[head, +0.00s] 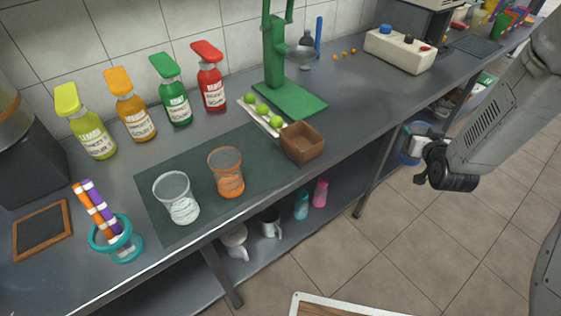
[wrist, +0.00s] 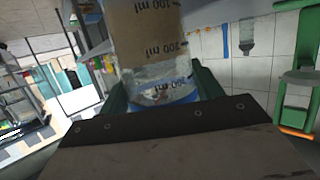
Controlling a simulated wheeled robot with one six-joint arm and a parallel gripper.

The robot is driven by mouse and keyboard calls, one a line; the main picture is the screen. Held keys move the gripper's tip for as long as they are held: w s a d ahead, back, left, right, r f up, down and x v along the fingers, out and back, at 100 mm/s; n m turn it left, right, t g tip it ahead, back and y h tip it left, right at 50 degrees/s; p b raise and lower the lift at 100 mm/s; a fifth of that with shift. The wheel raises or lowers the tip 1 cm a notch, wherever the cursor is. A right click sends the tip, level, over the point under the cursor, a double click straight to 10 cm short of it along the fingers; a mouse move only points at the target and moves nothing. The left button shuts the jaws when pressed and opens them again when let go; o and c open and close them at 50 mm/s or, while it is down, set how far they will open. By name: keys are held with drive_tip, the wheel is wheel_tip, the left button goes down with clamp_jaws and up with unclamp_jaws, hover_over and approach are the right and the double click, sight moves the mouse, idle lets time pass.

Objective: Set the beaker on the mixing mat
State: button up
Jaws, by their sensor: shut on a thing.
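The beaker (wrist: 150,35) fills the top middle of the wrist view. It is clear, with volume marks that read upside down, a brown area and a blue band. My gripper (wrist: 162,88) is shut on it, with green finger parts at its sides. In the head view my gripper (head: 421,158) is at the right, off the counter's front edge and well right of the mat. The beaker is small and unclear there. The dark mixing mat (head: 265,162) lies on the counter. A clear glass (head: 177,198) and an orange-tinted glass (head: 226,172) stand on it.
A green press (head: 285,90) stands behind. Several syrup bottles (head: 135,118) line the wall. The mat's right part is bare.

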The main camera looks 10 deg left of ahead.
drive_tip(key=s+a+r+n+g+y, duration=0.15)
drive_tip(key=a+r, duration=0.35)
drive_tip(key=a, duration=0.6)
drive_tip(key=s+a+r+n+y, duration=0.25)
drive_tip(key=a+r, duration=0.25)
drive_tip(key=a, duration=0.6)
drive_tip(key=s+a+r+n+g+y, duration=0.15)
drive_tip(key=a+r, duration=0.25)
drive_tip(key=a, duration=0.7)
drive_tip(key=s+a+r+n+y, duration=0.1)
drive_tip(key=s+a+r, duration=0.2)
drive_tip(key=a, duration=0.2)
drive_tip(key=s+a+r+y, duration=0.2)
drive_tip(key=s+a+r, duration=0.15)
drive_tip(key=a, duration=0.25)
wheel_tip(320, 180, down, 18)
drive_tip(key=s, duration=0.1)
drive_tip(key=shift+s+a, duration=0.2)
drive_tip(key=shift+h, duration=0.25)
drive_tip(key=o, duration=1.4)
